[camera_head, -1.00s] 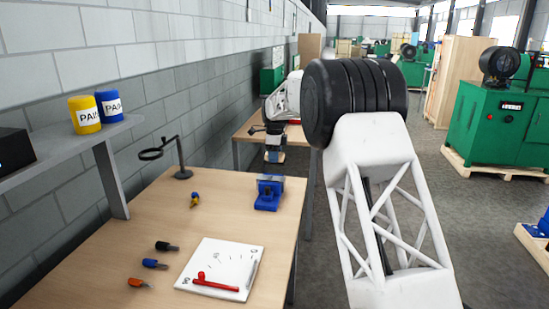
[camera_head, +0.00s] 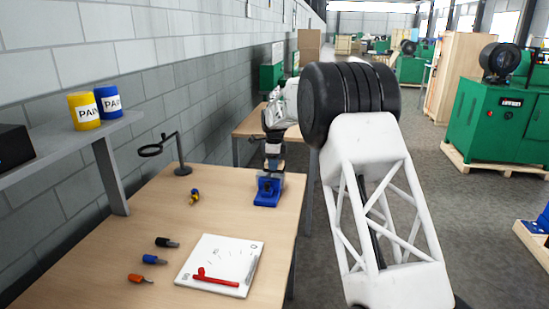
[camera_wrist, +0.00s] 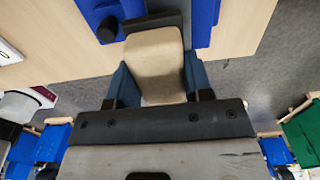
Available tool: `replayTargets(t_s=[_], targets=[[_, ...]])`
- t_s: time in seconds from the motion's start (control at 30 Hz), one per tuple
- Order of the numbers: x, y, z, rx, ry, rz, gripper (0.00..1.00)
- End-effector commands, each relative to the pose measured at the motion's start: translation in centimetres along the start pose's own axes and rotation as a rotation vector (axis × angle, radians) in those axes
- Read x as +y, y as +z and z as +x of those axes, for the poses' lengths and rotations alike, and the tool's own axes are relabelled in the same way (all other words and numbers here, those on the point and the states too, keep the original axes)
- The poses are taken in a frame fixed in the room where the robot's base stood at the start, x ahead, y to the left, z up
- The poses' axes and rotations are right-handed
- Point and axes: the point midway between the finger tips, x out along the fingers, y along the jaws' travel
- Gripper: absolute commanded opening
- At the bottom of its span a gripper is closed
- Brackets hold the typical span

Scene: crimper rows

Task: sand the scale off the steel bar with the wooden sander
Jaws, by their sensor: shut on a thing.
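My gripper (camera_head: 272,160) is shut on the wooden sander, a pale tan block (camera_wrist: 156,62) held between its two blue-grey fingers in the wrist view. A blue vise (camera_head: 267,193) stands near the far right edge of the bench, with my gripper right above it. In the wrist view the vise (camera_wrist: 205,20) shows at the top, with blue parts either side of a dark strip, probably the steel bar (camera_wrist: 152,20). The sander lies against or just over this strip; I cannot tell if they touch. In the head view the bar is not clear.
A magnifier on a stand (camera_head: 182,168) is left of the vise. Paint cans (camera_head: 108,104) stand on the shelf.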

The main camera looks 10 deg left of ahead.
Motion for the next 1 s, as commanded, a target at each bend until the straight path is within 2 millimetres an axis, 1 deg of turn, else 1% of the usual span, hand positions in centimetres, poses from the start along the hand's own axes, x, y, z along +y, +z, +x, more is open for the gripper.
replayTargets(t_s=[0.17,0.23,0.27,0.3,0.4,0.43,0.5,0.83,1.0], targets=[[0.0,0.0,1.6,0.000,-0.001,0.000,0.21],[0.0,0.0,2.7,0.000,0.001,0.000,0.21],[0.0,0.2,2.9,0.000,0.000,-0.001,0.21],[0.0,0.7,2.7,-0.001,-0.002,-0.001,0.17],[0.0,1.6,3.1,0.000,0.000,-0.002,0.17],[0.0,1.9,2.8,-0.001,-0.002,-0.002,0.17],[0.0,2.3,3.1,0.000,0.000,-0.001,0.17],[0.0,4.1,3.0,0.000,0.000,-0.001,0.17],[0.0,3.5,3.0,0.000,0.000,0.001,0.17]])
